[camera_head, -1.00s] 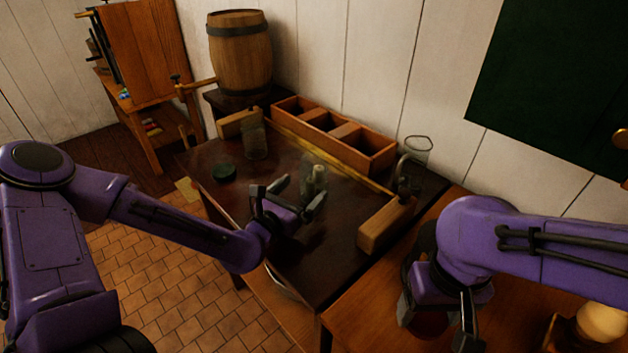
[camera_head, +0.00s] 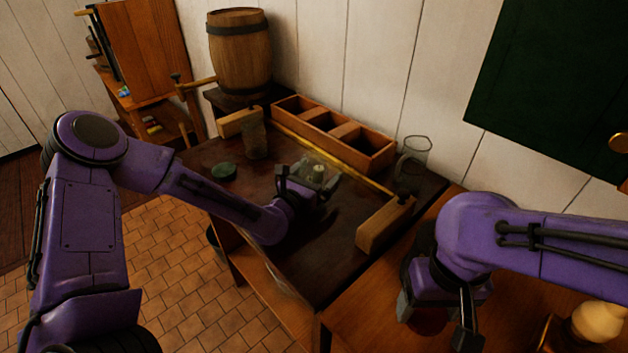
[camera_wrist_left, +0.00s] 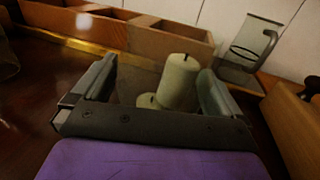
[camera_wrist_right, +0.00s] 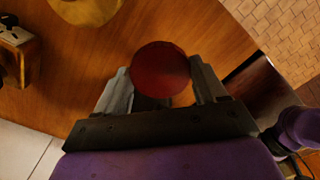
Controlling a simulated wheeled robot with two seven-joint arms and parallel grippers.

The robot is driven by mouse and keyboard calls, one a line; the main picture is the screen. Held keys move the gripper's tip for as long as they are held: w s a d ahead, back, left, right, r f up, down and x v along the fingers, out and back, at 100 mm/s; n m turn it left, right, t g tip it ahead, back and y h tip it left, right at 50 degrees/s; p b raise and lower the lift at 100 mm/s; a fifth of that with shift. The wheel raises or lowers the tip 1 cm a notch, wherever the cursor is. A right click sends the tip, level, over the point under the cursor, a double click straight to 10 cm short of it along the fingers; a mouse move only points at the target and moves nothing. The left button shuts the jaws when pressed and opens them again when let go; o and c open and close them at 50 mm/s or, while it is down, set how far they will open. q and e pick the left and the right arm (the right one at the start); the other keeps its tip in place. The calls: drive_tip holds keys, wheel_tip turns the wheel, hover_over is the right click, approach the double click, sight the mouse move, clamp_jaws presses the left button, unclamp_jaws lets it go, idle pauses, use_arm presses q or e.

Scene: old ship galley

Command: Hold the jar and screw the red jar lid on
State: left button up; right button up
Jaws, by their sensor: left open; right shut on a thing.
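A clear glass jar (camera_head: 317,187) with pale candles inside stands on the dark table. The candles (camera_wrist_left: 179,82) show between the left fingers in the left wrist view, where the glass itself is faint. My left gripper (camera_head: 309,176) is open, with one finger on each side of the jar; I cannot tell whether they touch it. My right gripper (camera_wrist_right: 160,72) is shut on the round red lid (camera_wrist_right: 161,66), over the wooden counter. In the head view the lid (camera_head: 428,322) is mostly hidden under the right gripper.
Behind the jar is a wooden compartment box (camera_head: 340,135). A green lid (camera_head: 223,172) and another glass jar (camera_head: 256,143) stand left. A wooden block (camera_head: 384,226) and a glass mug (camera_head: 413,158) stand right. The table's front middle is clear.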

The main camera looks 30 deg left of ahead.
use_arm(q)
drive_tip(key=shift+s, duration=0.1)
drive_tip(key=c, duration=1.1)
drive_tip(key=shift+c, duration=0.2)
wheel_tip(320, 180, up, 10)
drive_tip(key=shift+o, duration=1.2)
drive_tip(key=c, duration=0.5)
